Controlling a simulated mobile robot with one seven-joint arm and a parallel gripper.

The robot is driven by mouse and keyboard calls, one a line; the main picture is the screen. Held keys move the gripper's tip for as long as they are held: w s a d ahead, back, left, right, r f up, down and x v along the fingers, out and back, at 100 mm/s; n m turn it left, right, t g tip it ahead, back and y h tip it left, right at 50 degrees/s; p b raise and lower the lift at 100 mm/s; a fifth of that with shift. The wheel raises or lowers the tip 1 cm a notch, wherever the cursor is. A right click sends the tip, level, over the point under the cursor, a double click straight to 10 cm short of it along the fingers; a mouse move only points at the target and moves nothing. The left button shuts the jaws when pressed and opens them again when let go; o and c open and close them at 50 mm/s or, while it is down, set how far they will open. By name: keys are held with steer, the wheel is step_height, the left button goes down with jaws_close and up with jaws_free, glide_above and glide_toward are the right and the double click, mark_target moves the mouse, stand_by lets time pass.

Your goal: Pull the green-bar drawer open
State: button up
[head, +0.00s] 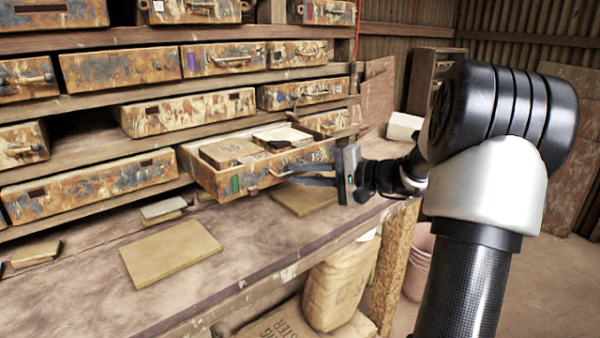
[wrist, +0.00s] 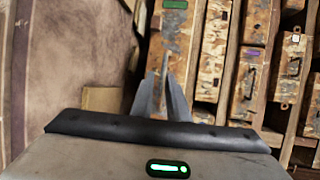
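The green-bar drawer (head: 213,181) juts well out of the rack in the head view, with its green bar (head: 236,184) on the left of its rusty front. Flat boxes or tiles (head: 228,151) lie inside it. The green bar also shows at the top of the wrist view (wrist: 175,4). My gripper (head: 277,173) reaches in from the right to the metal handle on the drawer's front. Its fingers (wrist: 164,66) come together at the tips and look shut on the handle; the exact contact is small and partly hidden.
The wooden bench (head: 90,285) runs below the drawer, with a tan tile (head: 170,250) and another tile (head: 305,197) on it. Other rusty drawers (head: 90,188) fill the rack, some jutting out. A sack (head: 338,280) and a pink bucket (head: 418,262) stand below the bench.

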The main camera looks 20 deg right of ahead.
steer(key=shift+o, duration=0.8)
steer(key=shift+r, duration=0.1)
steer(key=p+v, duration=0.2)
steer(key=v, duration=1.5)
steer(key=shift+s, duration=0.2)
steer(key=shift+d, duration=0.1)
